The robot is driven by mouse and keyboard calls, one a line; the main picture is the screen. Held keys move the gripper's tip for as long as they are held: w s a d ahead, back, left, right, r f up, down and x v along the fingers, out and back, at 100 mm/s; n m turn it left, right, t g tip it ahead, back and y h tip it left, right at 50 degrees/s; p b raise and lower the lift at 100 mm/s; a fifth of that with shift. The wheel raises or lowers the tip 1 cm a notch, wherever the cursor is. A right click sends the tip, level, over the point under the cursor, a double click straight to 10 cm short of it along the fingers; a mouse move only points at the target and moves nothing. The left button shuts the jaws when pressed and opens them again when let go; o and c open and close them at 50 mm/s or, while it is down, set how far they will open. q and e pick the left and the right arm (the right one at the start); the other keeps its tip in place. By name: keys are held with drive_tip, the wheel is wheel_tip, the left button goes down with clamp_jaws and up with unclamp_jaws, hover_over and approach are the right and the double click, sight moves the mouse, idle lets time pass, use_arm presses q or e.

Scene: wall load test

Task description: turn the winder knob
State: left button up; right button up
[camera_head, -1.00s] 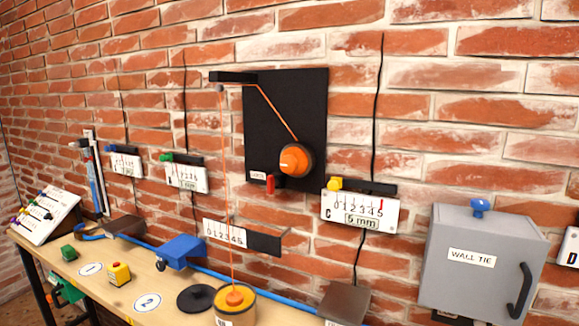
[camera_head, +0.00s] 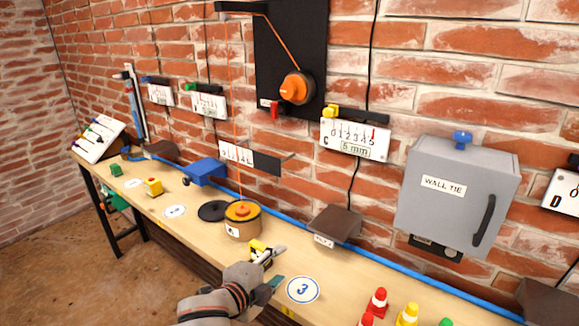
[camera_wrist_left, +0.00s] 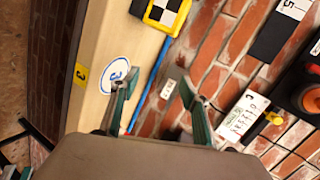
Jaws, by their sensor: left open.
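The orange winder knob (camera_head: 295,88) sits on the lower part of a black wall board (camera_head: 288,45). An orange cord runs from it up to a bracket (camera_head: 240,7) and down to a round weight (camera_head: 242,220) standing on the bench. My left gripper (camera_head: 275,268) is over the bench, well below the knob and apart from it. Its fingers are spread and empty, as the left wrist view (camera_wrist_left: 155,90) shows. An orange knob part (camera_wrist_left: 312,97) shows at that view's right edge. My right gripper is not in view.
A yellow and black block (camera_head: 258,251) is close to my left gripper. A brown wedge (camera_head: 335,226), a grey WALL TIE box (camera_head: 455,195), gauge C (camera_head: 355,138) and a red lever (camera_head: 275,110) are nearby. Small cones (camera_head: 377,302) stand at the bench's front right.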

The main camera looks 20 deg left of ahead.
sight(286, 90)
use_arm(q)
drive_tip(key=w+d+r+m+t+h, duration=0.1)
drive_tip(key=w+d+r+m+h, duration=0.1)
drive_tip(key=w+r+m, duration=0.55)
drive_tip(key=w+d+r+m+t+h, duration=0.1)
drive_tip(key=w+r+m+h, duration=0.3)
drive_tip(key=r, duration=0.6)
drive_tip(key=w+a+r+m+t+y, duration=0.1)
drive_tip(key=w+a+r+m, duration=0.15)
drive_tip(key=r, duration=0.45)
drive_tip(key=w+a+r+m+y, duration=0.1)
drive_tip(key=a+r+m, duration=0.3)
drive_tip(key=r, duration=0.2)
drive_tip(key=w+a+r+m+t+y, duration=0.1)
drive_tip(key=a+r+m, duration=0.25)
drive_tip(key=r, duration=0.35)
drive_tip(key=x, duration=0.4)
drive_tip(key=d+x, duration=0.1)
drive_tip(key=x, duration=0.1)
drive_tip(key=shift+f+p, duration=0.25)
drive_tip(key=shift+p, duration=0.15)
drive_tip(key=shift+w+d, duration=0.15)
drive_tip(key=shift+w, duration=0.3)
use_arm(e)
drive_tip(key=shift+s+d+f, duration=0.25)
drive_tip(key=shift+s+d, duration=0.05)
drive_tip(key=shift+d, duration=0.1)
use_arm(q)
drive_tip(key=c, duration=1.1)
